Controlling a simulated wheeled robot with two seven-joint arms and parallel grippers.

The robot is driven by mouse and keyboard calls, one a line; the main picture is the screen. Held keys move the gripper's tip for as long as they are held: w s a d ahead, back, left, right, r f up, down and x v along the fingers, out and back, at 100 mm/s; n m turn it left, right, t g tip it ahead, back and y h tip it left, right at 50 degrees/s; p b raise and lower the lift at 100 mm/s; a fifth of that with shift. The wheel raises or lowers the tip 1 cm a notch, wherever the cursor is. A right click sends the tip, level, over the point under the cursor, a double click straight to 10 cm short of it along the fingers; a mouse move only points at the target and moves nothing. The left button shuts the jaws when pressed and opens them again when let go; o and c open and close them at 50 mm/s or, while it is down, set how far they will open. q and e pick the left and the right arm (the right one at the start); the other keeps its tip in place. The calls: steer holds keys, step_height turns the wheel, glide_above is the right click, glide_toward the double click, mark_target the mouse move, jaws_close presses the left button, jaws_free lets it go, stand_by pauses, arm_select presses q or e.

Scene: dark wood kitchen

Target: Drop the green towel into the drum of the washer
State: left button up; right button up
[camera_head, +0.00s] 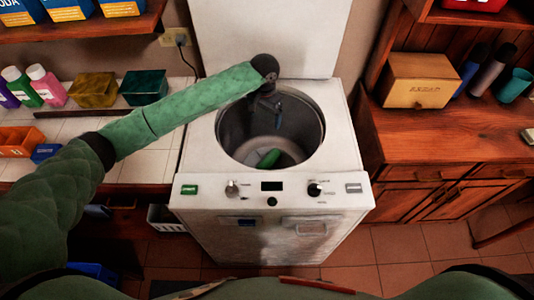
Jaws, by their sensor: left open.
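The white top-loading washer (345,175) stands in the middle with its lid (265,40) raised at the back. Its round metal drum (232,130) is open at the top. A green thing, which looks like the green towel (268,158), lies low inside the drum; its full shape cannot be made out. My left arm reaches in from the left, and my left gripper (276,116) points down into the drum opening, open and above the towel, apart from it. My right gripper is not in view.
A tiled counter on the left holds bottles (47,86), a yellow box (94,90), a dark green box (144,87) and an orange bin (20,141). A wooden cabinet on the right carries a wooden box (418,80) and a teal cup (514,85). Tiled floor shows in front.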

arm_select(q)
step_height(320, 180, up, 7)
steer(key=b, duration=0.2)
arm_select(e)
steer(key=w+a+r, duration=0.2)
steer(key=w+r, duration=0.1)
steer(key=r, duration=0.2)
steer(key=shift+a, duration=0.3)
